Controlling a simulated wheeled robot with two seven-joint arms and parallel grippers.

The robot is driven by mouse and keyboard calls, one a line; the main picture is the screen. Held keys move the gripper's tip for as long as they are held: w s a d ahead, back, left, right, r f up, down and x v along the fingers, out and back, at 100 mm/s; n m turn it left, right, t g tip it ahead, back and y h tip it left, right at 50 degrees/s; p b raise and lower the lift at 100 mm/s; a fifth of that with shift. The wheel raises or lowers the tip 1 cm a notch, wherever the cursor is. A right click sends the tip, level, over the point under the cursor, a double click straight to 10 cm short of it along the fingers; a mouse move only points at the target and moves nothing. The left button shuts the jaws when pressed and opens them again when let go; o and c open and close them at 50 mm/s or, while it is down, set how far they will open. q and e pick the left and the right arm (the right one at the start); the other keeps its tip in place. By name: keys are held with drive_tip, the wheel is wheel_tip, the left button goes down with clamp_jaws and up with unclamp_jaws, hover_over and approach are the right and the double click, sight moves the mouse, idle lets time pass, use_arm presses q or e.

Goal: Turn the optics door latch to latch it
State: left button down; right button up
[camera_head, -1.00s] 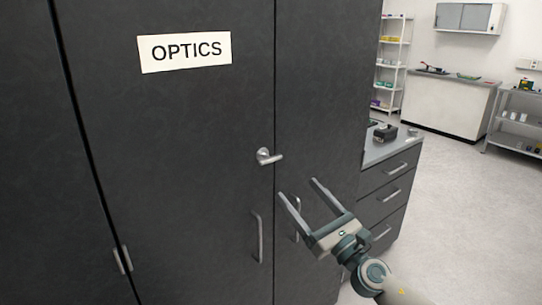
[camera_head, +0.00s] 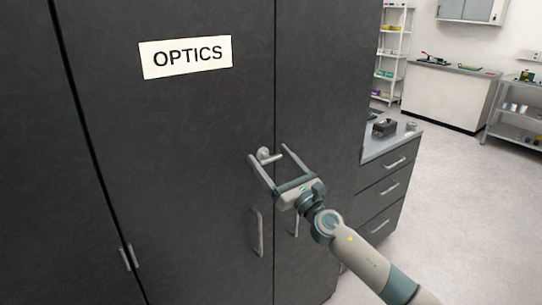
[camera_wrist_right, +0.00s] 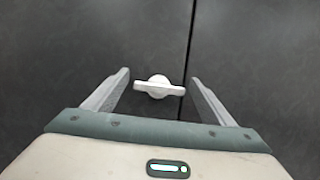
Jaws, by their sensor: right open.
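The optics door (camera_head: 185,130) is a dark cabinet door with a white "OPTICS" label (camera_head: 186,57). Its silver latch (camera_head: 264,155) sits near the door's right edge, with the lever lying about level and pointing right. My right gripper (camera_head: 267,152) is open and empty, with one finger to each side of the latch. In the right wrist view the latch (camera_wrist_right: 158,87) appears between and slightly beyond the open fingers (camera_wrist_right: 158,75). I cannot tell whether a finger touches it. My left gripper is not in view.
A vertical door handle (camera_head: 257,232) is below the latch, and another (camera_head: 295,222) is on the neighbouring door. A drawer unit (camera_head: 385,185) with a dark box (camera_head: 384,127) on top stands to the right. The floor (camera_head: 460,220) there is clear.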

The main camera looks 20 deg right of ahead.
drive_tip(key=shift+w+r, duration=0.1)
drive_tip(key=shift+w, duration=0.1)
drive_tip(key=c, duration=1.1)
drive_tip(key=shift+o, duration=0.2)
